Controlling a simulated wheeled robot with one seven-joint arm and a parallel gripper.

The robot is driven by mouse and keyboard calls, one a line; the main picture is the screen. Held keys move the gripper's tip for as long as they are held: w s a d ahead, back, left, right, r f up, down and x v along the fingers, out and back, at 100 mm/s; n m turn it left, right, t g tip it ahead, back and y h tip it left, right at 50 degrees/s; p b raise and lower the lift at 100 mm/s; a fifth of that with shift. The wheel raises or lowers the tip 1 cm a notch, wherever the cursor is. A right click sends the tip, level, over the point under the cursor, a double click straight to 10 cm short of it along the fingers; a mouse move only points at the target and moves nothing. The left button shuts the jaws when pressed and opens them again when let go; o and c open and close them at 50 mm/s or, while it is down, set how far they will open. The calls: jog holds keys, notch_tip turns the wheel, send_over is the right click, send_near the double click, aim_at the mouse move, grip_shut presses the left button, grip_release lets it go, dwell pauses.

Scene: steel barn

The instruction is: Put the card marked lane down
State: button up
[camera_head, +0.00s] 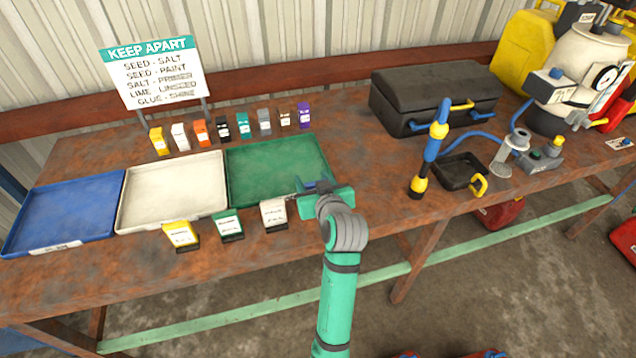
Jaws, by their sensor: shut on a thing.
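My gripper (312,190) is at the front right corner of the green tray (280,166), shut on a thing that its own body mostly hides. I cannot tell whether that thing is the card marked lane. Three small cards or packets stand along the table's front edge: a yellow one (180,235), a green one (229,226) and a white one (273,214). The white one is just left of my gripper. Their print is too small to read.
A white tray (121,208) and a blue tray (12,228) lie left of the green one. Several coloured packets (201,132) stand behind them, below a KEEP APART sign (152,72). A black case (432,95) and a small black tray (461,174) are to the right.

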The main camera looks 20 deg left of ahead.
jog(key=shift+w+f, duration=0.2)
jog(key=shift+f, duration=0.55)
jog(key=shift+w+f, duration=0.25)
jog(key=shift+f, duration=0.55)
jog(key=shift+w+f, duration=0.2)
jog(key=shift+f, duration=0.55)
jog(key=shift+f, duration=0.1)
jog(key=o, duration=1.1)
